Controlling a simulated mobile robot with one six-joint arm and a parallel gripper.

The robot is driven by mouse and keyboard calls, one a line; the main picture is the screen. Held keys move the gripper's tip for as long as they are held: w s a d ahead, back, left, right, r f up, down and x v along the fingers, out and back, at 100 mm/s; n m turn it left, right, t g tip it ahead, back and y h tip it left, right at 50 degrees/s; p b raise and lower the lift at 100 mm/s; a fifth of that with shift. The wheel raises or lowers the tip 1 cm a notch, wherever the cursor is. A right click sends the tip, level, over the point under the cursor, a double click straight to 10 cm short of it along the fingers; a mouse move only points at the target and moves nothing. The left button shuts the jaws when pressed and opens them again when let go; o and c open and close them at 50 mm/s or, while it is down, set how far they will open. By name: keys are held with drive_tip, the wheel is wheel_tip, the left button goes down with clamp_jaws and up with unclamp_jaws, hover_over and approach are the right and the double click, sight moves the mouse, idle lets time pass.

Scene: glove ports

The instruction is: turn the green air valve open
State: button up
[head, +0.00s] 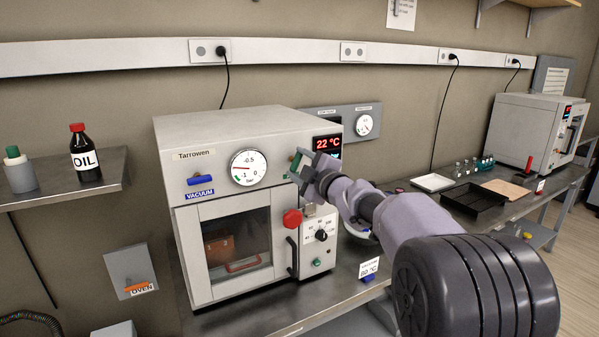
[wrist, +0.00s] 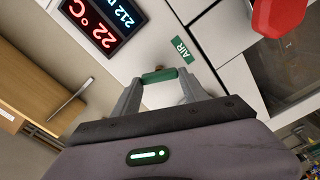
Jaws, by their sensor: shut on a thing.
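The green air valve handle (wrist: 160,76) lies between my gripper's fingertips on the front of the grey Tarrowen oven (head: 225,125). My gripper (wrist: 160,88) is shut on this handle, one finger at each end. The handle sits slanted relative to the lettering of the green AIR label (wrist: 183,50). In the head view, my gripper (head: 305,172) reaches the oven's upper front, right of the gauge (head: 248,167), and partly hides the green handle (head: 295,162).
The blue vacuum valve handle (head: 200,180) lies level left of the gauge. A red knob (head: 292,219) is below my gripper, and it shows close by in the wrist view (wrist: 277,15). The display (head: 327,143) reads 22 °C. A black tray (head: 475,205) lies on the bench to the right.

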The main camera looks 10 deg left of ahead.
drive_tip(key=n+b, duration=0.2)
drive_tip(key=n, duration=0.2)
drive_tip(key=shift+f+n+b, duration=0.15)
drive_tip(key=shift+n+b, duration=0.15)
drive_tip(key=shift+n, duration=0.4)
drive_tip(key=o, duration=1.4)
drive_tip(key=p+v, duration=0.1)
drive_tip(key=v, duration=1.6)
drive_tip(key=shift+s+d, duration=0.15)
drive_tip(key=shift+s, duration=0.05)
